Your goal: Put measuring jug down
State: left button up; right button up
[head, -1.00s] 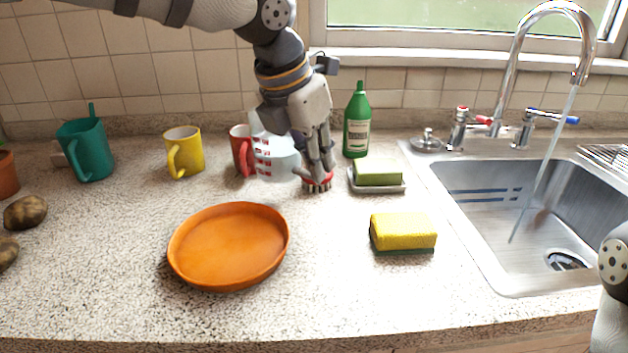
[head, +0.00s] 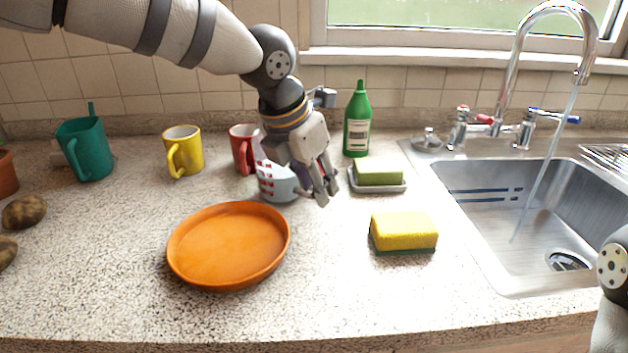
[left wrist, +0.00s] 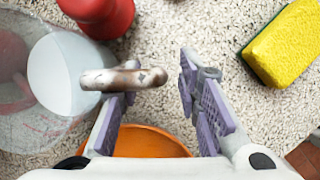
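The measuring jug (head: 278,187), clear with red markings, appears upright on the speckled counter, in front of the red mug. My left gripper (head: 326,197) is at its right side and hides part of it. In the left wrist view the jug (left wrist: 62,72) is at the left, with a pale round area inside. Its handle (left wrist: 125,78) sticks out over the left finger into the space between the fingers. The fingers (left wrist: 160,105) are apart, so the left gripper is open around the handle's end, not clamped on it. My right gripper is out of view.
A red object (left wrist: 95,14) is close beyond the fingers. An orange dish (head: 230,245) is in front, a yellow sponge (head: 403,232) to the right. The sink (head: 475,262) is right.

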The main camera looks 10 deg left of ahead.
pick_arm(q)
jog(key=v, duration=1.2)
jog(key=shift+p, duration=0.3)
